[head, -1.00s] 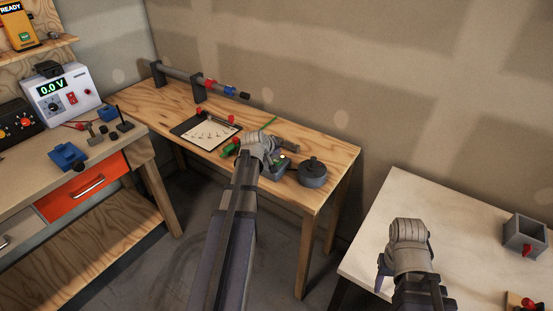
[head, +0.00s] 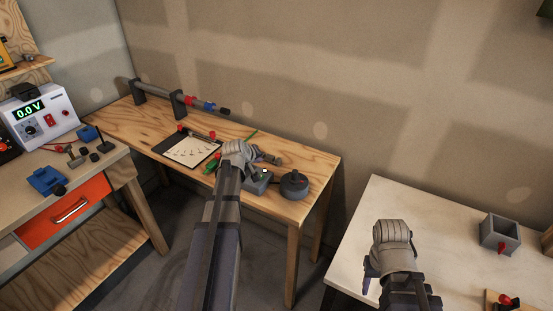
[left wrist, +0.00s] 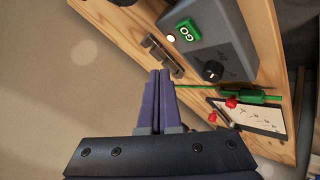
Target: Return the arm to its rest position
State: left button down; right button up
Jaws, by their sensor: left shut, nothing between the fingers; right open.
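My left arm reaches over the wooden table (head: 306,168). Its gripper (head: 268,158) is near the table's back edge, by a small grey box (head: 259,182). In the left wrist view its purple fingers (left wrist: 159,72) are pressed together with nothing between them. They point toward a small metal fitting on the wood, and I cannot tell whether they touch it. The grey box (left wrist: 215,45) with a green GO button and black knob is beside them.
A dark round pot (head: 294,184), a chart sheet (head: 190,151) and a rod on stands (head: 181,105) are on the wooden table. A power supply (head: 36,113) is on the left bench. A grey open box (head: 499,235) stands on the pale table (head: 440,216).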

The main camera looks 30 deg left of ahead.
pick_arm(q)
jog(key=shift+d, duration=0.1)
jog(key=s+d+f+m+g+h, duration=0.1)
jog(key=s+d+f+m+g, duration=0.2)
jog(key=d, duration=0.8)
jog(key=s+d+f+m+g+h, duration=0.1)
jog(key=s+d+f+m, duration=0.2)
jog(key=d, duration=0.8)
jog(key=s+d+m+g+y, duration=0.1)
jog(key=s+d+m+g, duration=0.1)
jog(key=s+d+m, duration=0.2)
jog(key=s+d+m+g+y, duration=0.1)
jog(key=s+d+m+g, duration=0.2)
jog(key=s+d, duration=0.7)
jog(key=s+m, duration=0.1)
jog(key=s, duration=0.5)
jog(key=shift+s+d+f+g, duration=0.15)
jog(key=shift+d+f+g, duration=0.1)
jog(key=shift+g, duration=0.05)
